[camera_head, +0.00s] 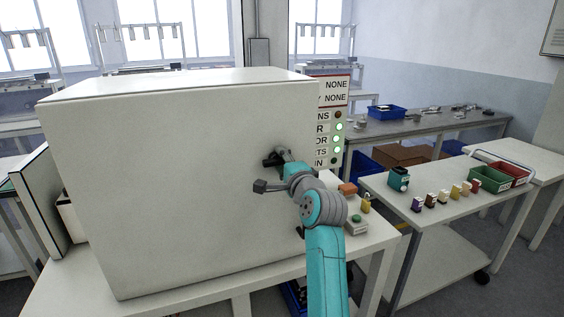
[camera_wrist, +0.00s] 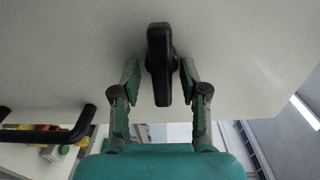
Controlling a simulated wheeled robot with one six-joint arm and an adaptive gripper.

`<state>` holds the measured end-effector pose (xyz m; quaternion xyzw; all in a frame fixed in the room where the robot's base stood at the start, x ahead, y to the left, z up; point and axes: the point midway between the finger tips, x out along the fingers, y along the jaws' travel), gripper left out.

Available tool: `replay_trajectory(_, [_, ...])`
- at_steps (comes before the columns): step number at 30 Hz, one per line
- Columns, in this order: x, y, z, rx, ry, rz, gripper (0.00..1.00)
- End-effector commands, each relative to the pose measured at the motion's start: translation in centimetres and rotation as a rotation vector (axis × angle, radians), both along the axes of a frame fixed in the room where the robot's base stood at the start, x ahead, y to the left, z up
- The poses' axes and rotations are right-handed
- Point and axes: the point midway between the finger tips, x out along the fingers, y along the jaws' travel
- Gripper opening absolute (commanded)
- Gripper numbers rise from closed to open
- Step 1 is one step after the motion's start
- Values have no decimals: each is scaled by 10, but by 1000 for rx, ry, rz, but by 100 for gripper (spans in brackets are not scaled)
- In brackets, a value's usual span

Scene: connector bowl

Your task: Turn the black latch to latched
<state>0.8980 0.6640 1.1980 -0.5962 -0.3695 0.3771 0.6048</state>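The black latch (camera_wrist: 159,62) is on the front face of a large white cabinet (camera_head: 190,190). In the wrist view its grip runs along the picture's height, between my fingers. My gripper (camera_wrist: 160,78) is open, one finger on each side of the latch, with a narrow gap showing on both sides. In the head view the latch (camera_head: 271,161) shows just left of my gripper (camera_head: 284,157), which partly covers it. How deep the fingers reach around the latch is hard to tell.
A dark handle (camera_head: 262,186) juts out below the latch; a black bar handle (camera_wrist: 75,135) shows at left in the wrist view. A panel with lit green lamps (camera_head: 338,139) stands behind the cabinet's right edge. A side table (camera_head: 440,221) at right holds small coloured parts and bins.

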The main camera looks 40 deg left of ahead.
Motion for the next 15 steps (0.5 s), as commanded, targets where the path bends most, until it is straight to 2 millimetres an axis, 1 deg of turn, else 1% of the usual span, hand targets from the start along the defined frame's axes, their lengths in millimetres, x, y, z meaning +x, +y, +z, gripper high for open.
replay_trajectory(8, [-2, -3, 1, 1, -2, 0, 44])
replay_trajectory(11, [-5, -11, 1, 2, -3, -1, 44])
replay_trajectory(15, [-15, -31, 1, 2, -2, -1, 44])
